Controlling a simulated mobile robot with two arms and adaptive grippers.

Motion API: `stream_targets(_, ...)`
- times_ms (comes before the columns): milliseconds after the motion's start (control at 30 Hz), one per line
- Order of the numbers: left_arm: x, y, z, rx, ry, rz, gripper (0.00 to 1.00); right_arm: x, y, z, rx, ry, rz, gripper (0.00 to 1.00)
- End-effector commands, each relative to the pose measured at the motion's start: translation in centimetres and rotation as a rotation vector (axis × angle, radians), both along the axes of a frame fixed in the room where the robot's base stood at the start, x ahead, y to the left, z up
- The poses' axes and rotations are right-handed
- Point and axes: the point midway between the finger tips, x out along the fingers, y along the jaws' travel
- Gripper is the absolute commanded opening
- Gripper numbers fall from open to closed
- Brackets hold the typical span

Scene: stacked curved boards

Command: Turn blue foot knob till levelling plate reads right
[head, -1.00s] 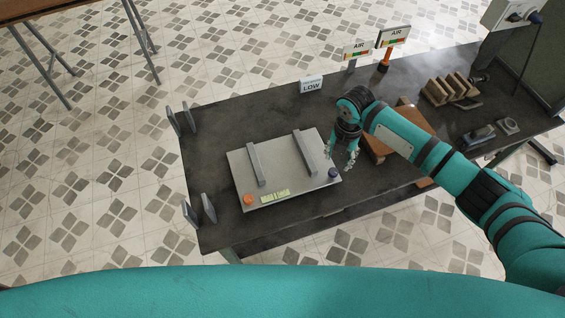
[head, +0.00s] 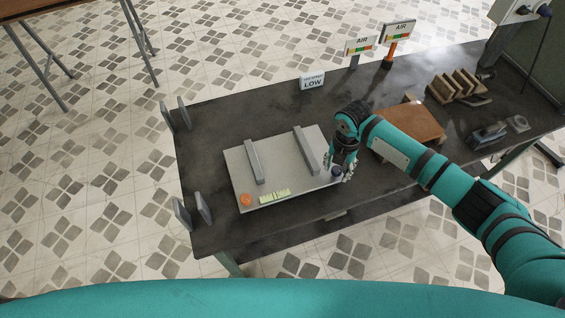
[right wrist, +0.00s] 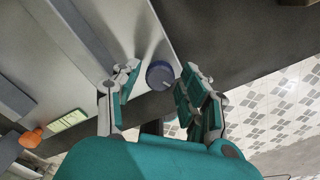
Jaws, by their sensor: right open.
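The grey levelling plate (head: 283,185) lies on the dark bench, with two raised bars across it. A dark blue knob (right wrist: 160,75) stands at its right front corner. An orange knob (head: 245,199) is at the left front corner. A yellow-green level vial (head: 275,196) sits on the front edge between them; its reading is too small to tell. My right gripper (right wrist: 155,78) is open, its fingers on either side of the blue knob with gaps showing. In the head view the right gripper (head: 341,170) partly hides this knob. My left gripper is not in view.
A small sign reading LOW (head: 312,81) stands behind the plate. A brown board (head: 408,125) lies right of the plate, beneath my right arm. Upright grey brackets (head: 204,208) line the left edge.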

Motion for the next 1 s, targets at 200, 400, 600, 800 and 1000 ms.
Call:
stream_targets(200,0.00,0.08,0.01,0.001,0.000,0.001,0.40,-0.02,0.01,0.01,0.000,0.000,0.000,0.18)
stream_targets(400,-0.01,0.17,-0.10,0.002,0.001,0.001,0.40,0.00,-0.03,-0.02,0.000,0.000,0.047,0.07)
stream_targets(600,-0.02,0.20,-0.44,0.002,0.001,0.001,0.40,0.01,-0.06,-0.02,-0.001,0.000,0.278,0.07)
stream_targets(800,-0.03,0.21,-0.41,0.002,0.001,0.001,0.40,-0.04,-0.02,0.01,-0.001,0.001,0.303,0.07)
stream_targets(1000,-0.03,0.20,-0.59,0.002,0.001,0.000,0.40,-0.02,-0.06,-0.05,-0.002,0.001,0.397,0.07)
